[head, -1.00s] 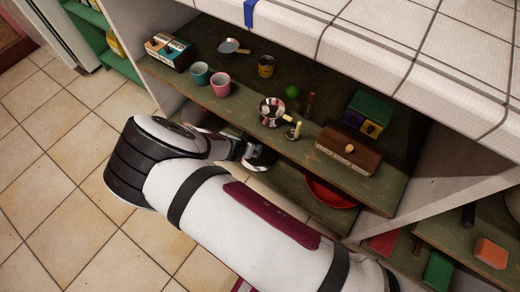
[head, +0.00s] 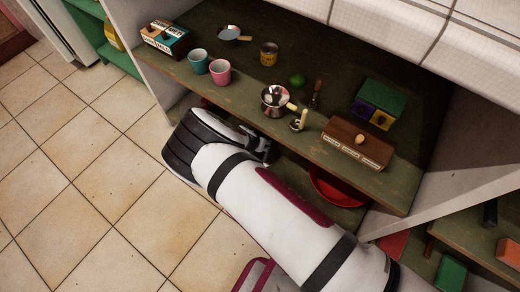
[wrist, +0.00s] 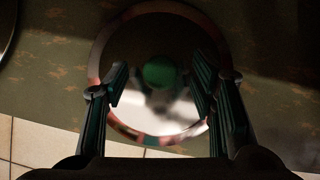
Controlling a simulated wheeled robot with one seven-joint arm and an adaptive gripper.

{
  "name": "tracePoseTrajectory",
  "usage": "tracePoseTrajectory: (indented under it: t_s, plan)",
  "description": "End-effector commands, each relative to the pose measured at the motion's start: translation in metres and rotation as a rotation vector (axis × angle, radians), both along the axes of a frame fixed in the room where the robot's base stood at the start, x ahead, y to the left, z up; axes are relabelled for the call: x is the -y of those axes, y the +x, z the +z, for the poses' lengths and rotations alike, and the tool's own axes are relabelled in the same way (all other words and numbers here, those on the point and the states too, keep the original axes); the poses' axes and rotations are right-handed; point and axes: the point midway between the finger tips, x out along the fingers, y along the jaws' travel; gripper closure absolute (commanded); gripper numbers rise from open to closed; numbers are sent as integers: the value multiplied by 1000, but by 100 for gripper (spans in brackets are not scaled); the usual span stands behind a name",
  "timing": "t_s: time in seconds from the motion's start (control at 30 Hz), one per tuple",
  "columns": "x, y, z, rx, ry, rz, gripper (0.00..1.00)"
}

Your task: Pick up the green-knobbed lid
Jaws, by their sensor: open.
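The lid (wrist: 168,122) is a round, shiny metal disc with a reddish rim and a green knob (wrist: 160,72). In the wrist view it lies on a worn dark-green shelf, close to its front edge. My gripper (wrist: 160,84) is open, with one finger on each side of the knob in the picture and nothing held. I cannot tell how far the fingertips are above the lid. In the head view my gripper (head: 264,148) is in front of and below the upper shelf board, at the lower shelf. The lid is hidden there.
The upper shelf (head: 245,105) overhangs my gripper. It bears a metal pot (head: 275,102), teal and pink cups (head: 220,72), a can, boxes and a wooden box (head: 357,143). A red dish (head: 340,188) lies on the lower shelf to the right. The floor in front is clear.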

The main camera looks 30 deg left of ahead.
Motion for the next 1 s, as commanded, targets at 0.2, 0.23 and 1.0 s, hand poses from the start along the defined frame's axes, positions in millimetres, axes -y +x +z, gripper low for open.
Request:
tracePoseTrajectory:
  t_s: [0.2, 0.23, 1.0]
  plan:
    - [0, 2, -3, 0, -1, 0, 49]
    - [0, 2, -3, 0, -1, 0, 49]
    - [0, 3, -2, 0, 0, -2, 100]
